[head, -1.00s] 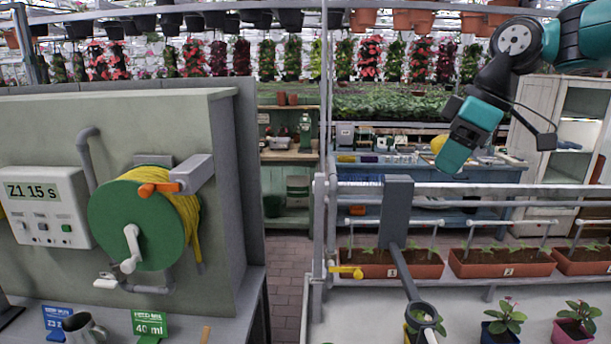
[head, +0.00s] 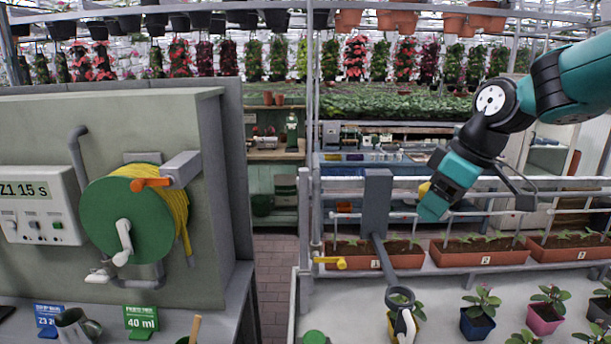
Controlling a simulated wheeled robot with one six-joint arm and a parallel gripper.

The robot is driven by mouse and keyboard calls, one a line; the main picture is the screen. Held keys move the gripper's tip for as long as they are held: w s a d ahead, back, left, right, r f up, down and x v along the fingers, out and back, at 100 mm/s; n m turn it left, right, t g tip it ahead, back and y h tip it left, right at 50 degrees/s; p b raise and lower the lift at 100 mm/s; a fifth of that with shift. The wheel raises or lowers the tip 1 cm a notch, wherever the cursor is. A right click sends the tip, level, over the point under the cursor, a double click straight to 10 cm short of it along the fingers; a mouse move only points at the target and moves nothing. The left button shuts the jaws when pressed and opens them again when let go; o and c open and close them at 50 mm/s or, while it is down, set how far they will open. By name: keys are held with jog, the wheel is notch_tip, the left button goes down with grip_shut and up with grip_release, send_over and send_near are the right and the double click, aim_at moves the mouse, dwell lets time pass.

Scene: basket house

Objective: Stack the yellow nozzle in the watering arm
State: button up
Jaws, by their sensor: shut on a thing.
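My gripper (head: 436,204), teal and dark, hangs at the right of the middle in the head view, above the planter boxes. It is shut on the yellow nozzle (head: 424,190). Only a small yellow part shows at the gripper's left edge; the rest is hidden behind the gripper. The watering arm (head: 379,205) is a grey upright with a thin bar running down and forward to a dark ring (head: 400,297). The ring is over a yellow pot with a plant. The gripper is up and to the right of the ring, apart from it.
Planter boxes (head: 487,252) stand behind the pale table, with white rails above them. Potted plants (head: 478,322) stand at the front right. A green hose reel (head: 134,222) and control box (head: 41,207) are at the left. A yellow valve handle (head: 330,262) is on the rail.

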jog(key=s+d+f+m+h+b, duration=0.1)
jog(key=s+d+f+m+b, duration=0.1)
jog(key=f, duration=1.2)
jog(key=s+d+f+m+t+h+b, duration=0.1)
jog(key=s+d+f+m+b, duration=0.2)
jog(key=f, duration=1.2)
jog(key=s+d+f+m+h+b, duration=0.1)
jog(key=s+d+f+m+b, duration=0.2)
jog(key=f, duration=1.2)
jog(key=shift+m+t+b, duration=0.4)
jog(key=shift+m+b, duration=0.6)
jog(key=shift+b, duration=0.15)
jog(key=shift+d, duration=0.1)
